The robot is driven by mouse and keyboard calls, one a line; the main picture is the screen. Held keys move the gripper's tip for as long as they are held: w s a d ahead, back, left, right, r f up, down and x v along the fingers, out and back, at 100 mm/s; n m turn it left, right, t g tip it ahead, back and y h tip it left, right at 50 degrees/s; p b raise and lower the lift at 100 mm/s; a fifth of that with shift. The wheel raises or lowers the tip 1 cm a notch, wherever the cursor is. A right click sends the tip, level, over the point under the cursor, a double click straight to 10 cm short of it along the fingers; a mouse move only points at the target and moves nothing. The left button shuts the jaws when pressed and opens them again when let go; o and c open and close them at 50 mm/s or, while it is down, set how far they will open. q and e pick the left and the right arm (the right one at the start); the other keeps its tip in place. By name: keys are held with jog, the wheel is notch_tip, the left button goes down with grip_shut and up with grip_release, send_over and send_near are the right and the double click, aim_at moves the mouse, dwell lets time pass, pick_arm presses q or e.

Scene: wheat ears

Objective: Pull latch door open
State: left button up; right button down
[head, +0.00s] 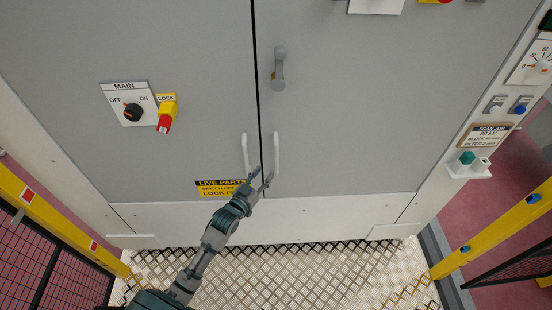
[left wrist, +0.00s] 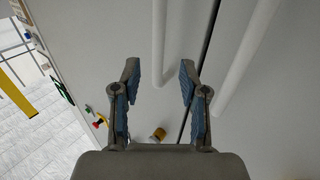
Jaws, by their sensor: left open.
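A grey cabinet has two doors, a left door (head: 190,60) and a right door (head: 350,120), meeting at a dark vertical seam. A grey latch handle (head: 279,68) hangs upright on the right door near the seam. Two white pull handles flank the seam lower down, the left one (head: 246,155) and the right one (head: 275,155). My left gripper (head: 264,176) is open and empty by their lower ends.
A MAIN rotary switch (head: 132,112) and a red-yellow LOCK piece (head: 166,114) sit on the left door. A yellow warning label (head: 219,188) is below. Yellow rails (head: 60,225) with mesh stand at both sides. The metal tread floor (head: 300,280) in front is clear.

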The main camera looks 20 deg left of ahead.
aim_at(275, 161)
pick_arm(q)
jog(key=w, duration=0.3)
jog(key=w+d, duration=0.1)
jog(key=w, duration=0.5)
jog(key=shift+d, duration=0.2)
grip_shut()
